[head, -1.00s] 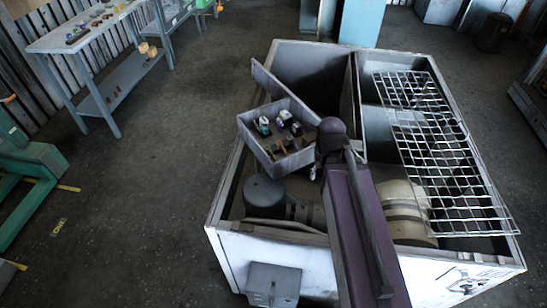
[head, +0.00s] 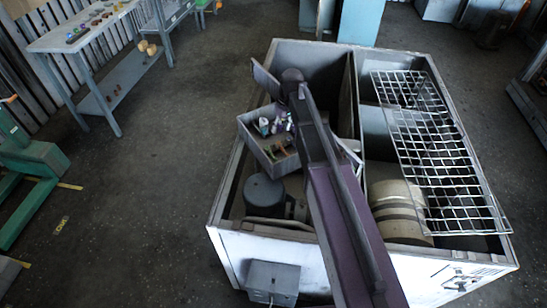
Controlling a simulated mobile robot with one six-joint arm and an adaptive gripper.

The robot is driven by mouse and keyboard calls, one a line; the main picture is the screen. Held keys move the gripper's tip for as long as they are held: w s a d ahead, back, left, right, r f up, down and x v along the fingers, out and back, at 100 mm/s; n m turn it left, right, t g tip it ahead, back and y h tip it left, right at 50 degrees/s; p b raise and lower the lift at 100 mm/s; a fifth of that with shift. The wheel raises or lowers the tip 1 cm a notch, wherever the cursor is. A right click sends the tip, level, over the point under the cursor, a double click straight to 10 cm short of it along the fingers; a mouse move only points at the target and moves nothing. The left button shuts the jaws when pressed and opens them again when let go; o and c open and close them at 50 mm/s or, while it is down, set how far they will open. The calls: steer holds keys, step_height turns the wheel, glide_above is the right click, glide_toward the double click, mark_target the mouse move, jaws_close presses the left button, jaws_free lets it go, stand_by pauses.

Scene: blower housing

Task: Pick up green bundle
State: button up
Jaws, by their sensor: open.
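A grey open tray (head: 257,154) rests on the left side of the big housing and holds several small items. A pale item with a greenish tint (head: 263,123) lies near its back left. A darker greenish item (head: 279,152) lies nearer its front. They are too small for me to tell which is the green bundle. My purple arm crosses the housing and its dark joint stands above the tray's back right. The arm covers the tray's right part.
The white-walled housing (head: 262,250) has a dark cylinder (head: 264,194), a beige drum (head: 400,212) and a wire grid (head: 440,150) over its right side. A shelf table (head: 75,38) with small things stands back left.

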steer(key=shift+f, duration=0.1)
steer(key=b, duration=0.8)
glide_above(273, 155)
steer(key=d, duration=0.2)
steer(key=f, duration=0.7)
steer(key=shift+w+a+f, duration=0.25)
steer(key=shift+w+f, duration=0.05)
steer(key=shift+f, duration=0.35)
steer(key=shift+a+b, duration=0.1)
steer(key=shift+b, duration=0.2)
steer(key=shift+s+a+f+b, duration=0.15)
steer(key=shift+a+f+b, duration=0.05)
steer(key=shift+f+b, duration=0.65)
steer(key=shift+s+a+f+b, duration=0.15)
steer(key=shift+a+f+b, duration=0.05)
steer(key=shift+f+b, duration=0.6)
steer(key=shift+s+a+f+b, duration=0.15)
steer(key=shift+a+f+b, duration=0.05)
steer(key=shift+f+b, duration=0.65)
jaws_close()
